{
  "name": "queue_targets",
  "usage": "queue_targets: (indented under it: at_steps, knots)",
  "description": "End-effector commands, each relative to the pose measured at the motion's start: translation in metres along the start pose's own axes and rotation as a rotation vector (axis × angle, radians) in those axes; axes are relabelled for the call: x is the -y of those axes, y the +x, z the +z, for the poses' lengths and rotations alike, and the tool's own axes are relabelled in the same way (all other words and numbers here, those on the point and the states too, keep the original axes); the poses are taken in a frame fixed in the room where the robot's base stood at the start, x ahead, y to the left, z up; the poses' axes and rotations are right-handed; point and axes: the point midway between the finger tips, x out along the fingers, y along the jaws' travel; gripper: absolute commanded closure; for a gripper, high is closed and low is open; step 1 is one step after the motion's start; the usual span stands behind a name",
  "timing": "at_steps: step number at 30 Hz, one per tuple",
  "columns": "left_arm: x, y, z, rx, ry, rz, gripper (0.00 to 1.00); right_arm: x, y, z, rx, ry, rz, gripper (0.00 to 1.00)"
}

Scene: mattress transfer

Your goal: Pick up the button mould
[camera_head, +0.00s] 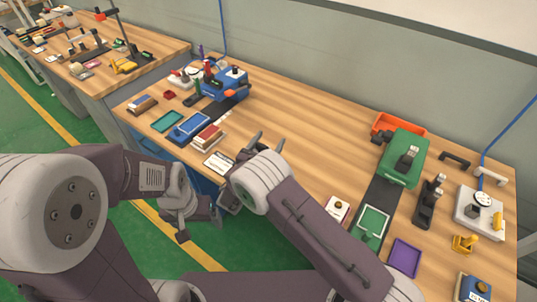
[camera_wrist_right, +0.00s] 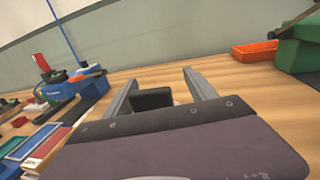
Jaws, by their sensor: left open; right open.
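A small white block with a round brown knob (camera_head: 338,208) lies on the bench right of the centre in the head view. It may be the button mould, but I cannot tell for sure. My right gripper (camera_head: 266,144) is open over the middle of the bench, up and left of that block and apart from it. In the right wrist view its two fingers (camera_wrist_right: 163,92) stand apart, with a dark block-like shape between them that I cannot identify. My left gripper (camera_head: 184,215) is open and empty, off the bench's front edge over the green floor.
A blue machine (camera_head: 226,84) stands at the back left, with trays and a red-brown block (camera_head: 207,138) before it. A green machine (camera_head: 404,157), an orange bin (camera_head: 398,125) and a purple tray (camera_head: 405,257) are at the right. The bench's middle back is clear.

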Motion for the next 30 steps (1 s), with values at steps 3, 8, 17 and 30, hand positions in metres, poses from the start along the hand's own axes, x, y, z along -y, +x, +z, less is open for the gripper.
queue_targets:
  at_steps: [3, 8, 17, 30]
  knots:
    - [0.0, 0.0, 0.0, 0.001, 0.0, 0.0, 0.14, 0.0, 0.0, -0.001, -0.001, -0.002, 0.0, 0.35]
    - [0.0, 0.001, 0.001, 0.001, 0.0, 0.0, 0.14, 0.0, 0.0, -0.002, -0.002, -0.002, 0.001, 0.59]
    - [0.0, 0.0, 0.0, 0.001, 0.0, 0.0, 0.14, 0.0, 0.0, 0.001, 0.002, 0.002, 0.001, 1.0]
    - [0.0, 0.0, 0.0, 0.001, 0.0, 0.0, 0.14, -0.001, 0.0, 0.022, 0.003, 0.004, 0.001, 1.0]
